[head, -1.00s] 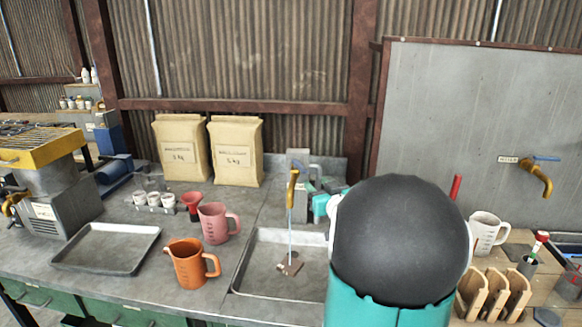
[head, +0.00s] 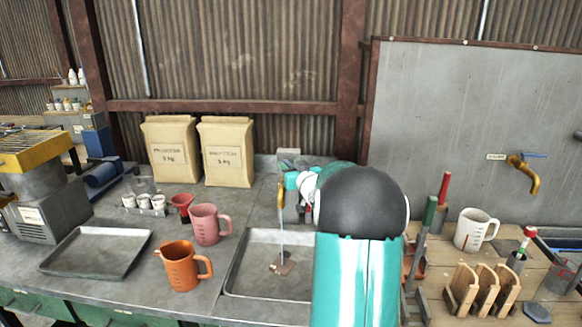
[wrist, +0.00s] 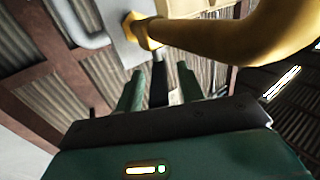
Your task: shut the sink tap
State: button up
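The brass sink tap (head: 281,196) stands at the back of the metal sink (head: 236,273). A thin stream of water (head: 282,238) runs from it into the basin. In the wrist view the brass spout (wrist: 240,32) is large and close, crossing the upper right. My gripper (wrist: 158,78) has its two green fingers apart, just below the tap's base. A dark bar stands between the fingers; I cannot tell whether it is part of the tap. In the head view my arm covers the sink's right side, and the fingertips are not clear.
A second brass tap (head: 527,176) with a blue handle is on the grey wall panel. An orange jug (head: 180,267) and a pink jug (head: 205,225) stand left of the sink. Two paper sacks (head: 228,150) stand behind. A wooden rack (head: 480,290) and white mug (head: 470,231) are right.

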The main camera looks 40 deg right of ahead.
jog(key=shift+w, duration=0.15)
grip_shut()
